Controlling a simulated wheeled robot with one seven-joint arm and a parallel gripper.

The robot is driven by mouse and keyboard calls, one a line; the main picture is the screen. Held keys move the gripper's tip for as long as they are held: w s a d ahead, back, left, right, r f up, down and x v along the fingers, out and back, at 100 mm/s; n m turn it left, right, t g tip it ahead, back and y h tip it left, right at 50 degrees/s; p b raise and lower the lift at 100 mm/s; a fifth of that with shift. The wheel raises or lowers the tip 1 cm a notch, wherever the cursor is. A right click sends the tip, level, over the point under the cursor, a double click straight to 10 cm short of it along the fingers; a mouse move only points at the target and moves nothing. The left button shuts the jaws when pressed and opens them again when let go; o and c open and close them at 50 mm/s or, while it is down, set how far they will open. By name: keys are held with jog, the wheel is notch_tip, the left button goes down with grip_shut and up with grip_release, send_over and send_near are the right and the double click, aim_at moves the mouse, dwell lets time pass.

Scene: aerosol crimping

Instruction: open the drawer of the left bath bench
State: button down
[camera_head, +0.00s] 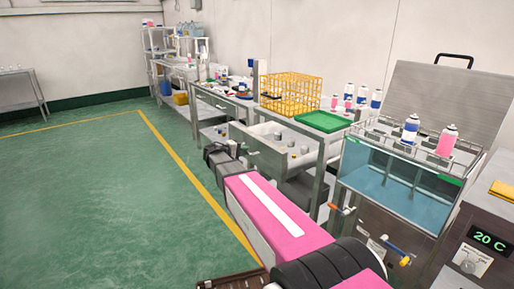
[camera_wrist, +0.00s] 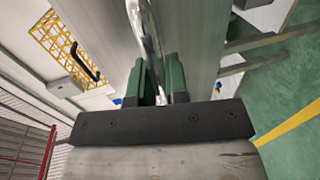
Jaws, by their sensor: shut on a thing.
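The left bath bench (camera_head: 338,132) is a grey metal table in the head view, with a green tray on top. Its drawer (camera_head: 262,153) stands pulled out, and several small grey pieces show inside. My gripper (camera_head: 217,155) is at the outer face of the drawer front, partly hidden by my own wrist. In the wrist view my gripper (camera_wrist: 160,90) has its two green-sided fingers shut on the drawer's metal handle (camera_wrist: 148,30). The exact contact is partly hidden between the fingers.
A yellow crate (camera_head: 290,92) and green tray (camera_head: 323,121) stand on the benches. A water bath (camera_head: 390,180) with spray cans above it is at the right. The green floor (camera_head: 90,200) at the left is clear, with a yellow line.

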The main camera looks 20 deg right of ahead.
jog(key=f+v, duration=0.1)
jog(key=v, duration=0.7)
jog(key=shift+a+f, duration=0.35)
jog(key=shift+f, duration=0.05)
jog(key=c, duration=1.1)
grip_release()
jog(key=shift+c, duration=0.2)
jog(key=shift+s+a, duration=0.1)
jog(key=v, duration=1)
jog(key=shift+a, duration=0.25)
jog(key=shift+r, duration=0.1)
